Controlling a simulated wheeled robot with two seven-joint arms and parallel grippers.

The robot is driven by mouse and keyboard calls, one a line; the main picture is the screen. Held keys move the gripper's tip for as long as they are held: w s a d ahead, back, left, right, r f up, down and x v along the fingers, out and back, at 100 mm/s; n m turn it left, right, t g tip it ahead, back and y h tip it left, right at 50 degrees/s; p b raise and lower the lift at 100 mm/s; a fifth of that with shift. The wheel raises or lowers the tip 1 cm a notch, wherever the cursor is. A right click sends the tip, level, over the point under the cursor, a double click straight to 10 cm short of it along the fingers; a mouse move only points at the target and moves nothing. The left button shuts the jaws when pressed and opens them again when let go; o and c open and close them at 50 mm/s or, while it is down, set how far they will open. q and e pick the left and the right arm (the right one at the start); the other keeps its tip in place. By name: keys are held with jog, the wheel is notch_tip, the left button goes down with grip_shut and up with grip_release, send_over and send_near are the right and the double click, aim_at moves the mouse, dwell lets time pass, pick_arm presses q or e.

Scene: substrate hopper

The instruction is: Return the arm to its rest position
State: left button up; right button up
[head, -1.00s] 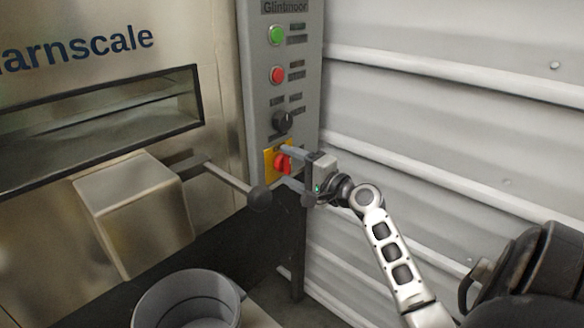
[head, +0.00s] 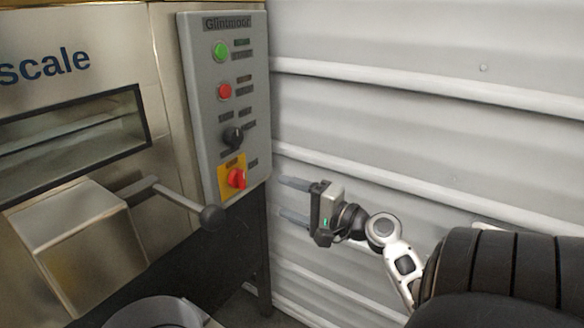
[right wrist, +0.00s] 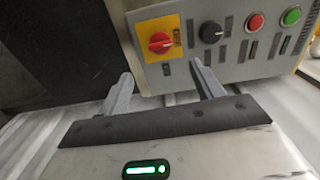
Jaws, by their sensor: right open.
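My right gripper (head: 288,200) is open and empty. In the head view it stands to the right of the grey control panel (head: 196,110), apart from it, with its fingers pointing left. In the right wrist view its two fingers (right wrist: 162,86) are spread apart, with nothing between them. The red rotary switch (head: 237,178) on its yellow plate is at the bottom of the panel. It also shows beyond the fingers in the right wrist view (right wrist: 160,43). My left gripper is not in view.
A lever with a dark ball knob (head: 211,217) sticks out left of the panel. A black dial (head: 233,136), a red button (head: 225,91) and a green button (head: 221,51) sit above the switch. A grey round container (head: 155,312) stands at the bottom. A ribbed wall (head: 430,130) lies behind my arm.

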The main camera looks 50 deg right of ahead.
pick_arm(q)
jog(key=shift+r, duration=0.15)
pick_arm(e)
jog(key=shift+s, duration=0.1)
dwell(0.3)
